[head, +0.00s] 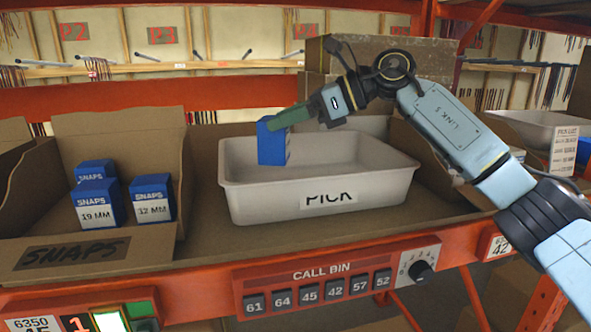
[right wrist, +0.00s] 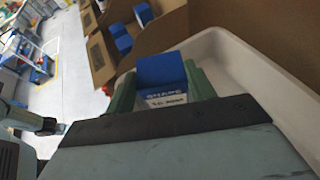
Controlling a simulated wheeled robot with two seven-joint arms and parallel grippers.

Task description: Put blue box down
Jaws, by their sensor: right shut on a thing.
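A blue box (head: 272,146) is held upright over the left part of the white PICK tray (head: 252,202). My right gripper (head: 280,122) is shut on the upper part of this box. In the right wrist view the box (right wrist: 162,72) sits between the two green fingers, with a white label partly visible. Its lower end is near the tray's inside, but I cannot tell whether it touches the floor. The tray holds no other box that I can see.
A cardboard SNAPS bin (head: 100,247) with several blue boxes (head: 97,203) stands left of the tray. A cardboard box (head: 385,50) is behind the tray. The orange shelf edge with the CALL BIN panel (head: 318,290) runs in front. The tray's right side is free.

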